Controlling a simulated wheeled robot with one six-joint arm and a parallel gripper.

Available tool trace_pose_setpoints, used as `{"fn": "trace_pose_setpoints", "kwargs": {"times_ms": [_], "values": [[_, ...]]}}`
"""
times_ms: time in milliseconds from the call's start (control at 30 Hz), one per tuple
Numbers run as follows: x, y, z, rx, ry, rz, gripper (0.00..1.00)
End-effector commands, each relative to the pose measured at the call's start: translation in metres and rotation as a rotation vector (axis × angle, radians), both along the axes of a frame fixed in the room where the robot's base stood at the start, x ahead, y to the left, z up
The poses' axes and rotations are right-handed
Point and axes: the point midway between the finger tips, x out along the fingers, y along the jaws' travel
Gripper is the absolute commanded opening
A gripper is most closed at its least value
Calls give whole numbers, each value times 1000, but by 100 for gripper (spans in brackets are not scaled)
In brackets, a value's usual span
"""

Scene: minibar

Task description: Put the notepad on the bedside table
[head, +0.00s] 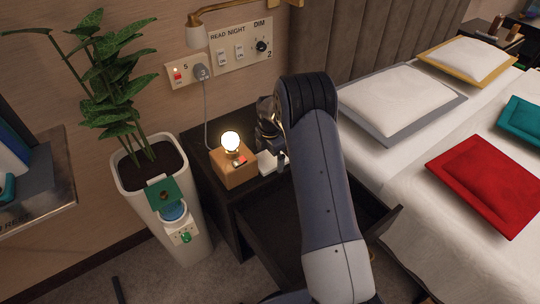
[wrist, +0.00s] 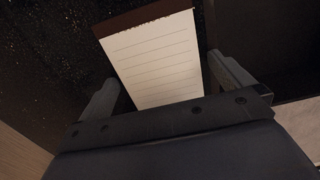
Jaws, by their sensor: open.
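The notepad (wrist: 155,60), with a white lined page and a dark brown top band, lies on a dark speckled surface in the wrist view. A white piece of it (head: 266,163) shows on the dark bedside table (head: 208,150) in the head view, beside the lamp box. My gripper (wrist: 168,88) is open, with one finger on each side of the notepad. Small gaps show at both sides. In the head view my gripper (head: 276,150) is low over the table top, and my arm hides much of it.
A wooden box lamp (head: 235,170) with a lit bulb stands close left of my gripper. An open drawer (head: 265,222) juts from the table's front. A tall white planter (head: 175,215) stands left, the bed (head: 400,165) right. A wall lamp (head: 197,32) hangs above.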

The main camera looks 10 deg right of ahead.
Motion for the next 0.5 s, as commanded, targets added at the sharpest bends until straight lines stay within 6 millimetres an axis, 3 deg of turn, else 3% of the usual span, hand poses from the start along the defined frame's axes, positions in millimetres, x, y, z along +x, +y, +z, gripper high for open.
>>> {"fn": "trace_pose_setpoints", "kwargs": {"times_ms": [233, 500], "values": [[1, 0, 17, 0, -3, 0, 100], [1, 0, 75, 1, -4, 0, 100]]}}
